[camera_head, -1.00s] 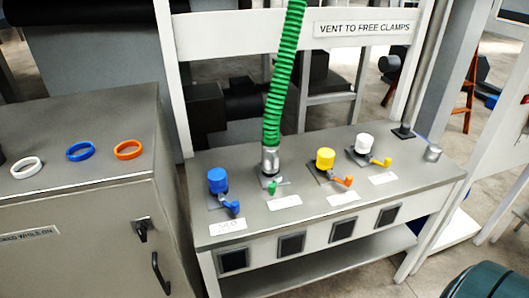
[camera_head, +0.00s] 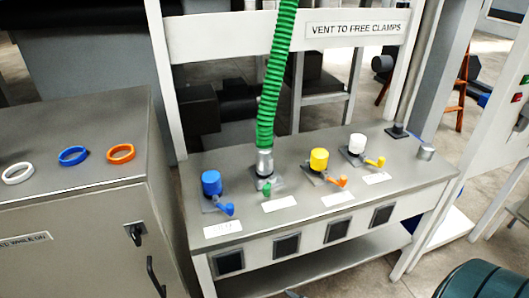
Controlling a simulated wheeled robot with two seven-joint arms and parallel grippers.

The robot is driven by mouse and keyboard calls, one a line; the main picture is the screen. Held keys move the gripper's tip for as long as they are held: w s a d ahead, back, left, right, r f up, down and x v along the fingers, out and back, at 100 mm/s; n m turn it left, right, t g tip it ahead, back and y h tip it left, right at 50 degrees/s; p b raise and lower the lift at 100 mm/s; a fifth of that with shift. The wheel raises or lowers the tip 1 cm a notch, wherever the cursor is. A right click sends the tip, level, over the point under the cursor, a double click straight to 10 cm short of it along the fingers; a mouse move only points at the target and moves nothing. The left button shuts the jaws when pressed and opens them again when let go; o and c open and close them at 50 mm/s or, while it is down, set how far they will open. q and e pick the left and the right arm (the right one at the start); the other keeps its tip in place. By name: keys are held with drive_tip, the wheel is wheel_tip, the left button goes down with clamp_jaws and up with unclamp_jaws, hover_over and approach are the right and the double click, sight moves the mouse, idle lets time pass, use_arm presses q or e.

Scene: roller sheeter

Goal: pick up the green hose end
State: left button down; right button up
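The green hose (camera_head: 272,88) comes down from the top of the view to the bench. Its silver end (camera_head: 264,162) stands upright on the second fitting from the left, which has a small green lever (camera_head: 267,188). From this view I cannot tell how the end is locked to the fitting. Neither of my grippers can be made out; a small dark shape at the bottom edge is too cut off to identify.
The grey bench (camera_head: 400,172) also bears a blue cap (camera_head: 211,182), a yellow cap (camera_head: 319,159) and a white cap (camera_head: 357,143), each with a lever. A cabinet (camera_head: 60,150) at left carries white, blue and orange rings. A dark green rounded object (camera_head: 485,280) is at lower right.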

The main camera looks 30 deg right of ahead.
drive_tip(key=w+d+r+n+t, duration=0.2)
drive_tip(key=r+n, duration=0.1)
drive_tip(key=r, duration=0.8)
drive_tip(key=w+d+r+n+t+h, duration=0.1)
drive_tip(key=w+d+r+n+t, duration=0.2)
drive_tip(key=r, duration=0.9)
drive_tip(key=w+d+r+n+t, duration=0.2)
drive_tip(key=r+n+t, duration=0.1)
drive_tip(key=r, duration=0.9)
drive_tip(key=shift+w+d+r+h, duration=0.2)
drive_tip(key=shift+w+r+h, duration=0.05)
drive_tip(key=shift+w+h, duration=0.15)
drive_tip(key=shift+w, duration=0.1)
